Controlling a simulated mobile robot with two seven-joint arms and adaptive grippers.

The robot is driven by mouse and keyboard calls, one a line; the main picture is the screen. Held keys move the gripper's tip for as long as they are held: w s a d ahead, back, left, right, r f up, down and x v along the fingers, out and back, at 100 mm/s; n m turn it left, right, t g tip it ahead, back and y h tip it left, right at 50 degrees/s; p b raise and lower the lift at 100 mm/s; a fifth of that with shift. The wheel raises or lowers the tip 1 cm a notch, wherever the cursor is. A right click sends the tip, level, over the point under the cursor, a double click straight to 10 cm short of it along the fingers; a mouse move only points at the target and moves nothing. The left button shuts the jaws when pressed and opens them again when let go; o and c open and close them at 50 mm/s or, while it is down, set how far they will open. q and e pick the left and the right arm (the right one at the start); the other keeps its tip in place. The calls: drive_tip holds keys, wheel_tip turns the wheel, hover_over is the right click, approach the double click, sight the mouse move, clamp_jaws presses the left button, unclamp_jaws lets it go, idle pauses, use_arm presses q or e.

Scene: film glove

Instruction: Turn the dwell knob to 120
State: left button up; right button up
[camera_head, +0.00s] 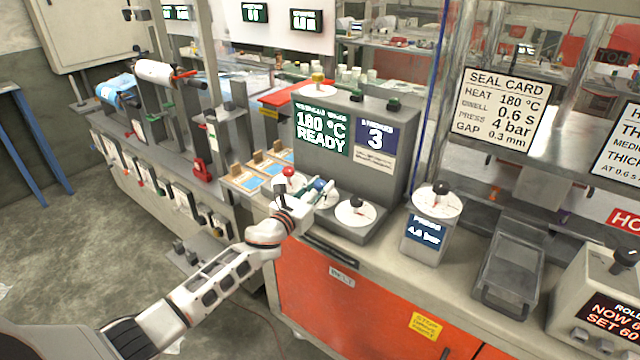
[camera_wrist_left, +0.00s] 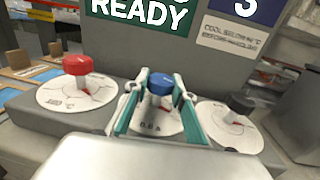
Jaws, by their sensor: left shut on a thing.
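The dwell knob appears to be the blue knob (camera_wrist_left: 160,84) on the middle white dial (camera_wrist_left: 152,121) of the grey sealing machine; the dial's small print is too blurred to read surely. It also shows in the head view (camera_head: 320,185). My left gripper (camera_wrist_left: 158,88) is shut on this blue knob, one teal finger on each side. In the head view the left gripper (camera_head: 318,190) reaches the machine front from the left. The pointer's exact reading is partly hidden by the fingers. My right gripper is not in view.
A red knob (camera_wrist_left: 78,66) stands close on the left and a black knob (camera_wrist_left: 240,104) close on the right. The machine screen (camera_head: 322,133) reads 180 °C READY. A pressure dial unit (camera_head: 427,238) and a metal tray (camera_head: 508,268) stand further right.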

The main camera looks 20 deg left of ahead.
use_arm(q)
drive_tip(key=shift+m+g+h+b, duration=0.6)
drive_tip(key=shift+m+h, duration=0.4)
drive_tip(key=shift+h, duration=0.5)
drive_tip(key=o, duration=1.1)
drive_tip(key=shift+s, duration=0.1)
drive_tip(key=v, duration=1.1)
drive_tip(key=shift+s+a, duration=0.2)
drive_tip(key=shift+s, duration=0.15)
drive_tip(key=shift+f, duration=0.1)
